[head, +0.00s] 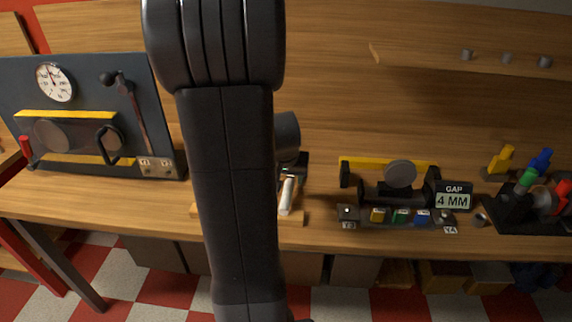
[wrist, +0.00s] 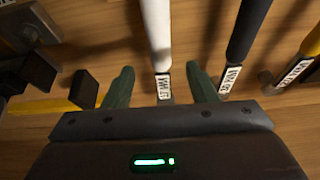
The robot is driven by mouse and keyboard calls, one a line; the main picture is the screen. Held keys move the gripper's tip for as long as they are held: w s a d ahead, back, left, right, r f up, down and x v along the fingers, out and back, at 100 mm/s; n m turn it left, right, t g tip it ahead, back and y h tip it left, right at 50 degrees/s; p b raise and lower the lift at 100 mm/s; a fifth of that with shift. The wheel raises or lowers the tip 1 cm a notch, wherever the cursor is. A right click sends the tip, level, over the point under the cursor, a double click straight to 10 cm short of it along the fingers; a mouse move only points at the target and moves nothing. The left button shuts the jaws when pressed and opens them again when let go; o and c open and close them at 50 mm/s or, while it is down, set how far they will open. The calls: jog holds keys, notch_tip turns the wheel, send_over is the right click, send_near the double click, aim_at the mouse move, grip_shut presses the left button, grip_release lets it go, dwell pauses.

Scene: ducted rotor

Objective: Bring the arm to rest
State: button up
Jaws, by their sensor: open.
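My arm stands across the middle of the head view and hides much of the bench behind it. My gripper (wrist: 160,68) is open in the wrist view, with one green finger on each side of a white-handled tool (wrist: 157,35). Clear space shows between each finger and the tool, so it does not look gripped. A white handle also shows in the head view (head: 286,195), beside my arm. A dark-handled tool (wrist: 248,30) lies to the right of the fingers, and a yellow-handled one (wrist: 311,42) farther right. In the head view my fingers are largely hidden.
A dark block (wrist: 84,90) is close to the left finger. On the bench, a rotor fixture (head: 400,174) with a "GAP 4 MM" display (head: 454,197) stands right of my arm. A dark panel with a gauge (head: 55,82) stands left. Colored-handled tools (head: 541,160) stand far right.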

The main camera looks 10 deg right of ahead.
aim_at(288, 185)
jog(key=v, duration=0.6)
jog(key=shift+r, duration=0.25)
jog(key=shift+s+f, duration=0.1)
jog(key=x, duration=1.3)
jog(key=shift+d+f, duration=0.1)
jog(key=shift+f, duration=0.2)
jog(key=shift+r+b, duration=0.1)
jog(key=shift+b, duration=0.2)
